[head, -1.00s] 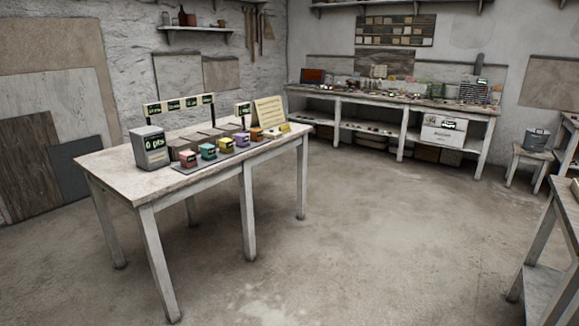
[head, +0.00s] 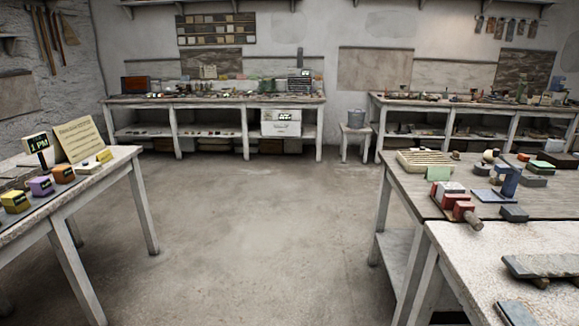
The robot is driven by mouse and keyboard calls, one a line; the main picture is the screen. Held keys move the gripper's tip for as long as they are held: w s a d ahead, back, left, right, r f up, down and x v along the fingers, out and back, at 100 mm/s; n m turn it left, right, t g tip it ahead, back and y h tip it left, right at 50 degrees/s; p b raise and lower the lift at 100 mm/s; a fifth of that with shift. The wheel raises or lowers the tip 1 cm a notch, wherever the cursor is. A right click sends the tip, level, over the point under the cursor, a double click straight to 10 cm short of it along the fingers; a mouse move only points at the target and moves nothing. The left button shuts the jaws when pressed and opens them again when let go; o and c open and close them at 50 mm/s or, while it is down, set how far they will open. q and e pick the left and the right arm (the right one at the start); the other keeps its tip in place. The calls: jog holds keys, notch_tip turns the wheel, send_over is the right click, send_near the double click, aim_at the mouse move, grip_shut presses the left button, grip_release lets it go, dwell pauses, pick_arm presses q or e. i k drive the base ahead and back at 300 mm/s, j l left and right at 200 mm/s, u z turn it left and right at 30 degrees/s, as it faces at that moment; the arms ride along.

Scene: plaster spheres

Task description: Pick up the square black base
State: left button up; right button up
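I cannot pick out the square black base for certain. On the wooden table at the right, a small dark flat block (head: 514,213) lies near the front edge. A dark block (head: 534,181) lies farther back, and a thin dark plate (head: 488,196) sits under a blue upright piece (head: 510,182). These are too small to tell which, if any, is the base. Neither of my grippers is in view.
A pale table (head: 455,262) stands in front of the wooden table (head: 405,182). A table with coloured blocks (head: 100,185) is at the left. Long benches (head: 225,101) line the back wall. The floor (head: 255,230) between the tables is clear.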

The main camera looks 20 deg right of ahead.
aim_at(513, 214)
jog(key=i+l+z, duration=0.1)
jog(key=i+z, duration=0.25)
jog(key=i, duration=0.2)
jog(key=i+z, duration=0.3)
jog(key=i, duration=0.25)
jog(key=i+u, duration=0.1)
jog(key=i, duration=2.4)
jog(key=i+z, duration=0.1)
jog(key=z, duration=2.65)
